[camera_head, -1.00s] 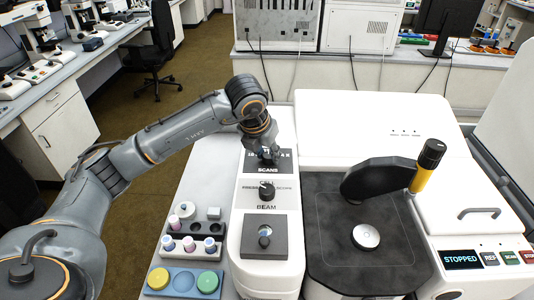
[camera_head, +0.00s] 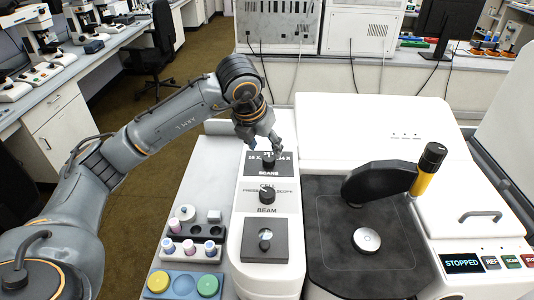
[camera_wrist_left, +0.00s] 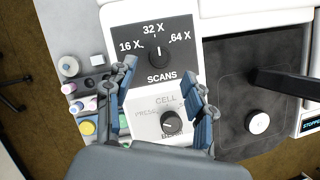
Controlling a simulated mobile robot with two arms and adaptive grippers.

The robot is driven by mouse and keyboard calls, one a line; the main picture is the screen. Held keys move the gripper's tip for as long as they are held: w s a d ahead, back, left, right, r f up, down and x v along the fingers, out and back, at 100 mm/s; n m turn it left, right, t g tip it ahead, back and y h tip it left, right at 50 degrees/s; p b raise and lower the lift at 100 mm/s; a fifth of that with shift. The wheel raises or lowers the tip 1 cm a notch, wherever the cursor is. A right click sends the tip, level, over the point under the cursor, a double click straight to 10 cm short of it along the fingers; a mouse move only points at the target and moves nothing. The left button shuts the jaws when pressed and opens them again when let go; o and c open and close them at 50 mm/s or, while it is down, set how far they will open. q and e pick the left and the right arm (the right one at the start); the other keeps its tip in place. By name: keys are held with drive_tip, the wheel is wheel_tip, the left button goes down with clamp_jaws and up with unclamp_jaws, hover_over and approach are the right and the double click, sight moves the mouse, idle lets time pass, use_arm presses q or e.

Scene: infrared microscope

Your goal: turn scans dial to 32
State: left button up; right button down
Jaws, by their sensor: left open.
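The black scans dial (camera_head: 268,161) sits on the dark SCANS panel of the white console, marked 16 X, 32 X and 64 X. In the left wrist view the dial (camera_wrist_left: 158,57) shows clearly, with its white pointer line aimed up at the 32 X mark. My left gripper (camera_head: 262,143) is above the dial in the head view, apart from it. In the left wrist view my left gripper (camera_wrist_left: 162,92) is open and empty, its blue-grey fingers wide apart. My right gripper is not in view.
Below the scans panel are the cell dial (camera_head: 267,195) and the beam panel (camera_head: 265,252). A black sample stage with an arm (camera_head: 375,185) stands to the right. Vials in a rack (camera_head: 190,247) and coloured pots (camera_head: 158,282) are at the left.

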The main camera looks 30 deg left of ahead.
use_arm(q)
drive_tip(key=v, duration=0.6)
drive_tip(key=shift+s+r, duration=0.2)
drive_tip(key=shift+r, duration=0.1)
drive_tip(key=shift+f, duration=0.1)
